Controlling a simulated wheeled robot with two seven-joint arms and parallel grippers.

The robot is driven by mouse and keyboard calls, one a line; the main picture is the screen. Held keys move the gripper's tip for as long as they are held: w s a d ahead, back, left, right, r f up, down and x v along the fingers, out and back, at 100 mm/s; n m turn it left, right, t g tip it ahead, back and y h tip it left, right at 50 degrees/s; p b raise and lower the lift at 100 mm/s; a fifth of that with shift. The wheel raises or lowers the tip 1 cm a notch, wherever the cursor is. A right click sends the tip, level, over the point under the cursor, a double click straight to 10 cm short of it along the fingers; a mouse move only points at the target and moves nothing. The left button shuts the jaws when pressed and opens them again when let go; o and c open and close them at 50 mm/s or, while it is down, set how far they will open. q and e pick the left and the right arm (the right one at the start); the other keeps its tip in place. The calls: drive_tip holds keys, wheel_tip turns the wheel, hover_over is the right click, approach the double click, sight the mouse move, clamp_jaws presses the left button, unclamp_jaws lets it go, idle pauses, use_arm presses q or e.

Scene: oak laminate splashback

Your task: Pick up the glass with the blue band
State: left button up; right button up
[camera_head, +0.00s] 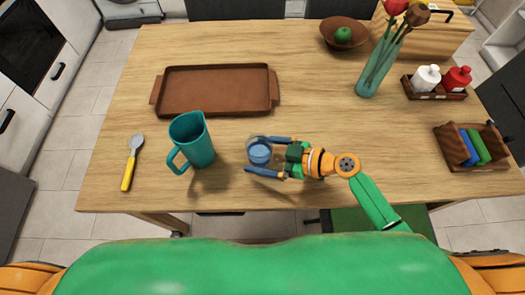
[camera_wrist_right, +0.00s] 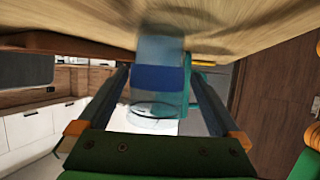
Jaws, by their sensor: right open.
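The glass with the blue band (camera_head: 259,152) stands on the wooden table near its front edge, right of the teal pitcher (camera_head: 194,141). My right gripper (camera_head: 257,155) comes from the right with its two fingers apart, one on the far side and one on the near side of the glass. In the right wrist view the glass (camera_wrist_right: 158,80) is between the fingers of the right gripper (camera_wrist_right: 160,95), with visible gaps on both sides. The pitcher shows behind it. My left gripper does not show.
A brown tray (camera_head: 217,112) lies behind the pitcher, and a yellow-handled spoon (camera_head: 130,163) lies left. A glass vase (camera_head: 370,78) with flowers, a bowl (camera_head: 343,43) with a green fruit, a bottle caddy (camera_head: 433,95) and a wooden box (camera_head: 450,143) stand to the right.

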sight(250, 151)
drive_tip(key=x, duration=0.3)
drive_tip(key=shift+w+a, duration=0.3)
drive_tip(key=shift+w, duration=0.05)
drive_tip(key=shift+r, duration=0.1)
clamp_jaws()
